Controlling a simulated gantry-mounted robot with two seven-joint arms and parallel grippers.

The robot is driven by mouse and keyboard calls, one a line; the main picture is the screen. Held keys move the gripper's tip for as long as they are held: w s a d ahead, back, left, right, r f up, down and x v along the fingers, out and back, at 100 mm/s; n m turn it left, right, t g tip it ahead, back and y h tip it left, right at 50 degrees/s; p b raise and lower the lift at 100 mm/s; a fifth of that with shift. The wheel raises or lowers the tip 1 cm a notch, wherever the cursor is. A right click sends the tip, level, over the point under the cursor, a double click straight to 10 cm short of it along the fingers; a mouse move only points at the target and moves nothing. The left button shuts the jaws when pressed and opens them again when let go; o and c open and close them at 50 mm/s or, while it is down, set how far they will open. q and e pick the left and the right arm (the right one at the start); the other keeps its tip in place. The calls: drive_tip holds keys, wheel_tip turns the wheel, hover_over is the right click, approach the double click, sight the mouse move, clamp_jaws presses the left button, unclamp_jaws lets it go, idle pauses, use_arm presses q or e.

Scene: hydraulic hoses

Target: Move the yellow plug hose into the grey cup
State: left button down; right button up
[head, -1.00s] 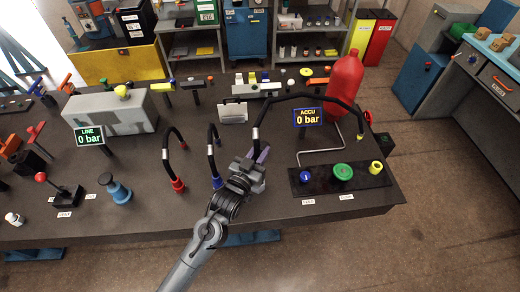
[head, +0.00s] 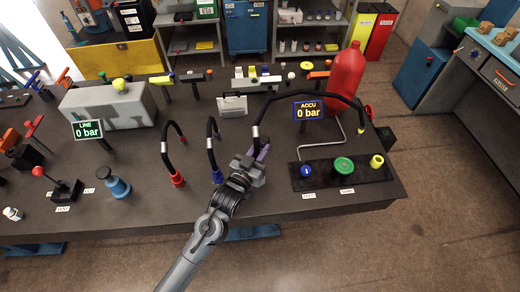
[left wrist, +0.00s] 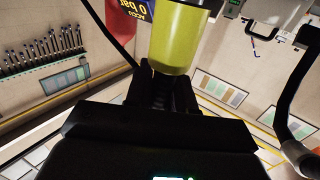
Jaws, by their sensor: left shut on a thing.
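The yellow plug hose (head: 310,96) is a black hose that arches over the right half of the bench, with a yellow end (head: 362,130) by the red bottle. Its near end, below a silver collar (head: 255,131), goes down into my left gripper (head: 258,154). In the left wrist view its yellow-green plug (left wrist: 177,40) stands large in front of the dark jaws. My left gripper is shut on this plug and held above the bench front. The head view hides the plug behind the gripper. I cannot make out a grey cup for certain. My right gripper does not show.
A red hose (head: 177,180) and a blue hose (head: 217,177) stand left of my gripper. A black panel (head: 325,174) with blue, green and yellow fittings lies to the right. The red bottle (head: 345,80) and ACCU sign (head: 308,111) stand behind.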

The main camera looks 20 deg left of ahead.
use_arm(q)
drive_tip(key=shift+p, duration=0.35)
drive_tip(key=shift+p, duration=0.3)
idle(0.6)
drive_tip(key=shift+p, duration=0.3)
idle(0.7)
drive_tip(key=shift+f, duration=0.1)
idle(0.4)
drive_tip(key=shift+f+b, duration=0.7)
drive_tip(key=shift+f, duration=0.35)
drive_tip(key=shift+f+b, duration=0.55)
drive_tip(key=shift+f, duration=0.4)
drive_tip(key=shift+f+b, duration=0.4)
drive_tip(key=shift+f, duration=0.3)
drive_tip(key=c, duration=0.9)
unclamp_jaws()
